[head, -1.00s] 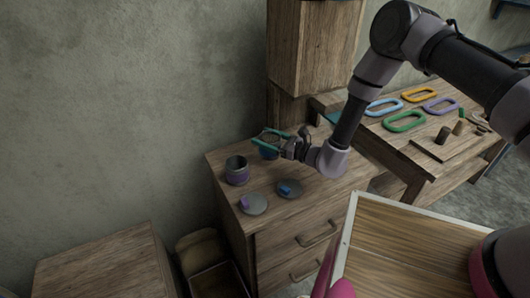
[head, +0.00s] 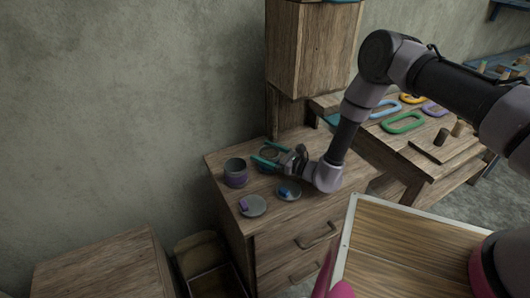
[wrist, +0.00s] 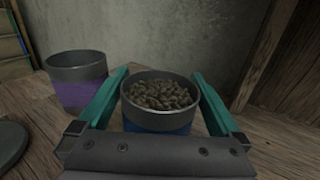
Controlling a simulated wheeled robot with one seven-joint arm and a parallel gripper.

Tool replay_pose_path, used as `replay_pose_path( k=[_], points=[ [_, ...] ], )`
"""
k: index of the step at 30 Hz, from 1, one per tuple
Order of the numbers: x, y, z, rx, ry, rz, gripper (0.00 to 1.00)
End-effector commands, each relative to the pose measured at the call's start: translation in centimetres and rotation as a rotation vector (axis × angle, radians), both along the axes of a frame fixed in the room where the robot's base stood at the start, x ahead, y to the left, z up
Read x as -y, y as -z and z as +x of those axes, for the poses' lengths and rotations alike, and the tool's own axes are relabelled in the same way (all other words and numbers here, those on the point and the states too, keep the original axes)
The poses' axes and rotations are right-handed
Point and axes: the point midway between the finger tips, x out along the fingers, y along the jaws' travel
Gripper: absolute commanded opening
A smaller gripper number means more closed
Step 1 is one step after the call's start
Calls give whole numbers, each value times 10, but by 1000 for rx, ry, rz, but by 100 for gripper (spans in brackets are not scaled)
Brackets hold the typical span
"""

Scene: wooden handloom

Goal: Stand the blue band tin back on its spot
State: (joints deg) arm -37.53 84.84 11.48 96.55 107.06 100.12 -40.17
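The blue band tin (wrist: 160,105) stands upright on the wooden cabinet top, open and filled with small brown pieces. In the head view the tin (head: 270,153) is partly hidden by my gripper (head: 266,154). In the wrist view my gripper's teal fingers (wrist: 160,98) lie on either side of the tin, with narrow gaps showing, so it looks open around it. The tin's lower part is hidden behind the gripper body.
A purple band tin (head: 235,173) stands left of the blue one. A lid with a purple knob (head: 254,207) and a lid with a blue knob (head: 289,191) lie in front. A wooden post (head: 287,110) rises behind. A bench (head: 440,165) with coloured rings stands at right.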

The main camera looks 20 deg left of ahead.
Motion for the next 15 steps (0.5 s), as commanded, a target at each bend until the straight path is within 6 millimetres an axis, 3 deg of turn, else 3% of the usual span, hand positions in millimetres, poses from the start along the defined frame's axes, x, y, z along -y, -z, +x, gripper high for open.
replay_pose_path(
  k=[8, 15],
  points=[
    [9, -3, 0, -2, 1, -1, 100],
    [58, -2, -7, -5, 4, -1, 100]
  ],
)
